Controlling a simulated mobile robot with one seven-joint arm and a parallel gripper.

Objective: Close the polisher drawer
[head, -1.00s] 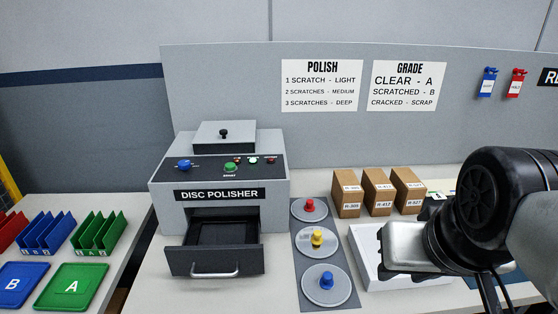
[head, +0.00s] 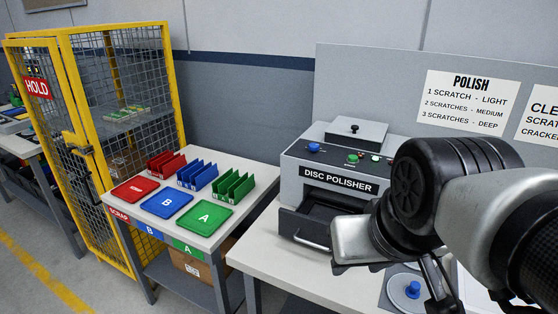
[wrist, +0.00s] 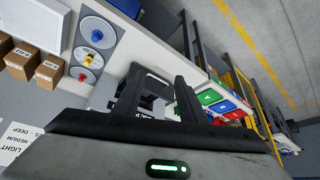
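The grey disc polisher (head: 338,160) stands on the white bench right of centre in the head view. Its dark drawer (head: 296,226) is pulled out at the front, with a silver bar handle (head: 311,243) on its face. My arm covers the drawer's right part in the head view. In the wrist view my gripper (wrist: 158,88) has two dark fingers spread apart with nothing held between them. Part of the polisher shows tilted behind and between the fingers; I cannot tell the drawer's gap to them. The fingertips are not visible in the head view.
Left of the polisher, a separate table holds red, blue (head: 168,204) and green (head: 205,217) trays and racks. A yellow mesh cage (head: 125,110) stands behind it. Polishing discs with coloured knobs (wrist: 97,35) and brown boxes (wrist: 50,68) lie on the bench.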

